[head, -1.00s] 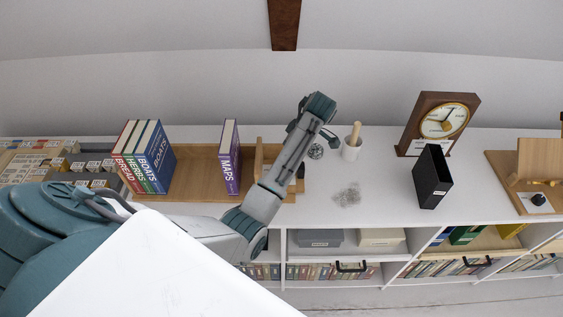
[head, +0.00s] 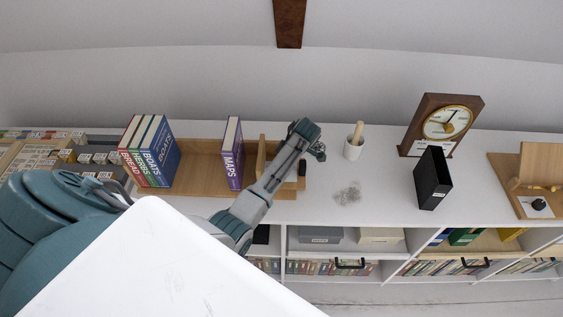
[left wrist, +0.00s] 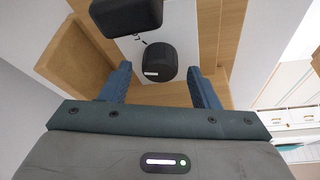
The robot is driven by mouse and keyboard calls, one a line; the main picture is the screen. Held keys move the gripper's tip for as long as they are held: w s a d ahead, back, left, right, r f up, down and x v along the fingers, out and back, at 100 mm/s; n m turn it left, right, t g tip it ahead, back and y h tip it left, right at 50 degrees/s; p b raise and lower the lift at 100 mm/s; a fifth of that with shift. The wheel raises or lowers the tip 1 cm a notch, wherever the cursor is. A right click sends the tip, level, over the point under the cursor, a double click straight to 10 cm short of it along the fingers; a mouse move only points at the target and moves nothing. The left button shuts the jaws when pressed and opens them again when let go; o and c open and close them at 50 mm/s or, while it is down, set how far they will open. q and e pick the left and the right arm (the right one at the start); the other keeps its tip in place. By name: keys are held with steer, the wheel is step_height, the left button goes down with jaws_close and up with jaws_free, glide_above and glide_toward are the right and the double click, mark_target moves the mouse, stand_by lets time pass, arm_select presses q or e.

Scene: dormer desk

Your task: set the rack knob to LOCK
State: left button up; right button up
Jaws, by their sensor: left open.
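A black round knob (left wrist: 160,61) with a small white mark shows in the left wrist view, in front of a pale plate on wood. A larger black block (left wrist: 126,14) lies just above it in that view. My left gripper (left wrist: 159,74) is open, with its blue fingers on either side of the knob; I cannot tell whether they touch it. In the head view, my left gripper (head: 319,151) is above the right end of the wooden book rack (head: 205,176). A small dark part (head: 302,168) shows there beside the arm. The knob's setting is not readable. My right gripper is not in view.
A white cup (head: 352,150) with a wooden handle in it stands right of the gripper. A grey mesh patch (head: 348,194), a black file holder (head: 433,178) and a clock (head: 447,121) are farther right.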

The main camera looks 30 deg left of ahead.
arm_select(q)
steer(key=shift+f, duration=0.2)
steer(key=shift+c, duration=0.3)
steer(key=c, duration=0.9)
steer(key=shift+c, duration=0.2)
